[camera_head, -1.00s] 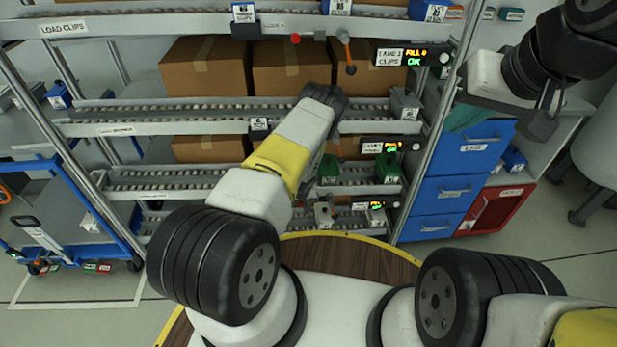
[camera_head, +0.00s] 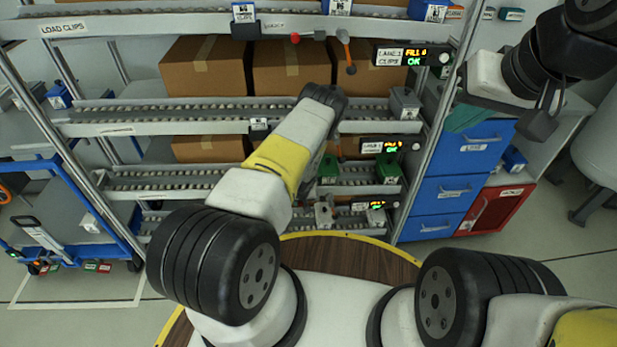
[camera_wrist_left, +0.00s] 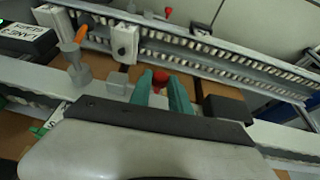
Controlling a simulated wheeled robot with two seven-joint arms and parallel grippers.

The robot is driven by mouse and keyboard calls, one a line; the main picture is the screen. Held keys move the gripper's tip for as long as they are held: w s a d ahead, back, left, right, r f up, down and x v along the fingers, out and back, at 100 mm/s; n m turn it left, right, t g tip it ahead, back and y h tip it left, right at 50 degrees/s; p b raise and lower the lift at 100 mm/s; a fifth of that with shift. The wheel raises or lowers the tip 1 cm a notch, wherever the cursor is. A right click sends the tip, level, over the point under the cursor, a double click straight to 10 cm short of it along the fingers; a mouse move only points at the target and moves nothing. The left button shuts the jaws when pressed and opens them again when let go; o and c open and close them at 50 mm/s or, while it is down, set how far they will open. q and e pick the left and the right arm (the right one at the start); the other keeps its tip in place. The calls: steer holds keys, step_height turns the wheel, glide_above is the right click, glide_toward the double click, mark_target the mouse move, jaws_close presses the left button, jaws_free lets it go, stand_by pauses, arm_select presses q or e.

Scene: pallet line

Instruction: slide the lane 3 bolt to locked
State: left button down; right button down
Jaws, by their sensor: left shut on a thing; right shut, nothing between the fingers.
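In the left wrist view, my left gripper (camera_wrist_left: 165,92) has its two teal fingers closed around a small red knob (camera_wrist_left: 160,77) at the rack's rail, which I take for the lane 3 bolt's knob. Its bolt body is mostly hidden by the fingers and gripper body. My right gripper (camera_head: 546,108) is shut and empty, held up at the upper right, away from the rack.
An orange lever (camera_wrist_left: 78,38) on a grey block and a white box (camera_wrist_left: 125,42) stand near the left fingers. A lane display (camera_wrist_left: 25,40) is at the left. Blue drawers (camera_head: 440,190) stand right of the rack.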

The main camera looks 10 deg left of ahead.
stand_by(0.8)
arm_select(q)
steer(key=shift+w+d+r, duration=0.1)
steer(key=shift+w+d, duration=0.15)
steer(key=shift+d, duration=0.55)
steer(key=shift+w+d+f, duration=0.1)
steer(key=shift+w+d, duration=0.15)
steer(key=shift+d, duration=0.55)
steer(key=shift+w+d+r, duration=0.1)
steer(key=shift+w+d, duration=0.15)
steer(key=shift+d, duration=0.55)
steer(key=c, duration=1.2)
jaws_free()
steer(key=shift+d, duration=0.1)
steer(key=shift+c, duration=0.2)
steer(key=v, duration=0.7)
steer(key=shift+s+r, duration=0.2)
steer(key=shift+r, duration=0.1)
